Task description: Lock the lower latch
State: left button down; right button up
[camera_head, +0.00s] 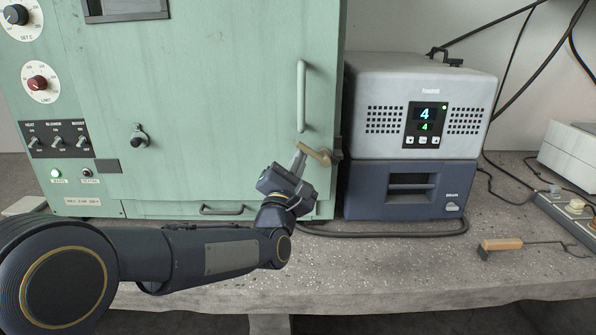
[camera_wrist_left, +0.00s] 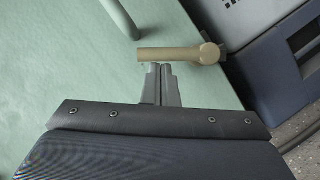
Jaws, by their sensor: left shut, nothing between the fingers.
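The lower latch (camera_head: 315,154) is a tan lever at the right edge of the green cabinet door (camera_head: 225,110). In the left wrist view the latch (camera_wrist_left: 180,54) lies nearly level, its round pivot end at the right by the door edge and its free end pointing left. My left gripper (camera_head: 298,158) is shut and empty. Its fingertips (camera_wrist_left: 159,68) are just below the latch's free half in the left wrist view; whether they touch it I cannot tell. My right gripper is not in view.
A vertical door handle (camera_head: 301,96) is above the latch. A grey unit (camera_head: 425,90) on a blue drawer unit (camera_head: 365,190) stands close at the right. A cable (camera_head: 390,234) and a wooden-handled tool (camera_head: 502,244) lie on the bench (camera_head: 400,270).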

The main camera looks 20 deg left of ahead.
pick_arm(q)
jog(key=r+m, duration=0.1)
jog(key=m, duration=0.1)
jog(key=r+m+g+h+b, duration=0.1)
jog(key=m+h, duration=0.1)
jog(key=m, duration=0.1)
jog(key=shift+w+d+r+m+g, duration=0.1)
jog(key=shift+d+r+m+g, duration=0.2)
jog(key=shift+d+r+g, duration=0.1)
jog(key=m+p, duration=0.1)
jog(key=d+r+m+g+p, duration=0.1)
jog(key=m, duration=0.1)
jog(key=d+m+p, duration=0.1)
jog(key=p, duration=0.1)
jog(key=shift+w+r+m+g, duration=0.3)
jog(key=shift+g, duration=0.1)
